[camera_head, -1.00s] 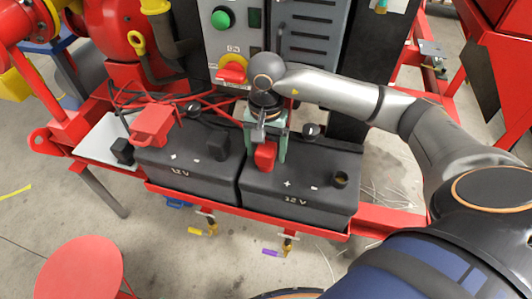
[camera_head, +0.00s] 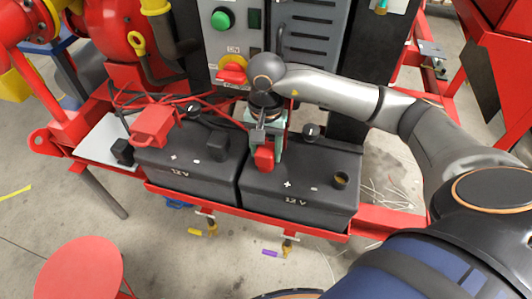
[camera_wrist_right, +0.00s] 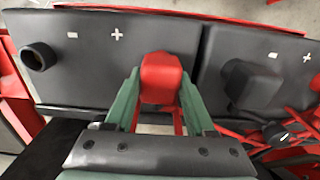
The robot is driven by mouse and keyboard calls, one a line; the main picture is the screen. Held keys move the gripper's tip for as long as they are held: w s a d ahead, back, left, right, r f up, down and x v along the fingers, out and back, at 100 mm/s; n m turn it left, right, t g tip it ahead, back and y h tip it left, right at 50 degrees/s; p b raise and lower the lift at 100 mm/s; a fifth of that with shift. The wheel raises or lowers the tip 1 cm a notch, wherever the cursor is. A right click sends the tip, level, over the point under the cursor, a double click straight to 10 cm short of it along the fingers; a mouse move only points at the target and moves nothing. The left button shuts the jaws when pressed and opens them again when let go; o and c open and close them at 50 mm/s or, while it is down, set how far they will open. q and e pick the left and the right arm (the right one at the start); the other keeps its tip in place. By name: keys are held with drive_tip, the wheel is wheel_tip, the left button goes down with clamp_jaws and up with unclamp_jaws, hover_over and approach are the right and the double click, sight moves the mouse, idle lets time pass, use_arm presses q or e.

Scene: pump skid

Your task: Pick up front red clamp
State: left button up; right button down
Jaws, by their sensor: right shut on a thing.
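The front red clamp (camera_head: 264,158) is on the right-hand black battery (camera_head: 305,190), near its plus mark. My right gripper (camera_head: 264,146) reaches down onto it from above. In the right wrist view its green fingers stand on either side of the red clamp (camera_wrist_right: 161,77), shut on it. The clamp looks to be still at the battery's top; whether it touches the terminal is hidden. My left gripper is not in view.
Another red clamp (camera_head: 154,124) lies at the left battery (camera_head: 190,172). Red cables run behind the batteries. The control panel (camera_head: 235,45) with a green button and red switch stands close behind. A red round stool (camera_head: 80,268) is at the lower left.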

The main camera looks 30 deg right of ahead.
sight(264, 150)
drive_tip(key=shift+r, duration=0.1)
drive_tip(key=shift+r, duration=0.2)
drive_tip(key=r, duration=0.3)
drive_tip(key=shift+s+a+r, duration=0.2)
drive_tip(key=shift+a+r, duration=0.1)
drive_tip(key=shift+a, duration=0.05)
drive_tip(key=s+a+r+p, duration=0.1)
drive_tip(key=s+a+r, duration=0.7)
drive_tip(key=a, duration=0.2)
drive_tip(key=shift+s+r, duration=0.35)
drive_tip(key=shift+r, duration=0.05)
